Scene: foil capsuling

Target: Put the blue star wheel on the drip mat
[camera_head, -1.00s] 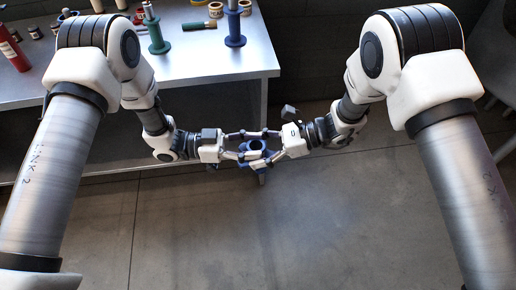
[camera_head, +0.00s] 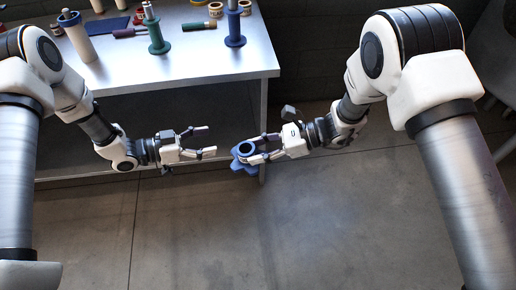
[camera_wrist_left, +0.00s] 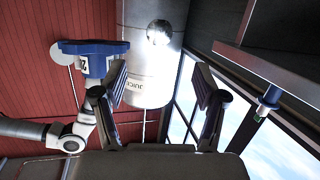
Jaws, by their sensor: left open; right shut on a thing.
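The blue star wheel (camera_head: 239,161) is in the head view, held in the air in front of the table, with a round dark hole in its raised hub. My right gripper (camera_head: 251,148) is shut on its right side. My left gripper (camera_head: 210,140) is open and empty, to the left of the wheel with a clear gap. Its open fingers also frame the left wrist view (camera_wrist_left: 160,80). A flat dark blue sheet (camera_head: 108,26) on the table's back left may be the drip mat; it is partly hidden.
The metal table (camera_head: 200,65) holds a green spindle stand (camera_head: 158,44), a blue spindle stand (camera_head: 235,38), a pale bottle (camera_head: 78,38) and small rolls at the back. Its front middle is clear. A white container (camera_wrist_left: 150,80) shows in the left wrist view.

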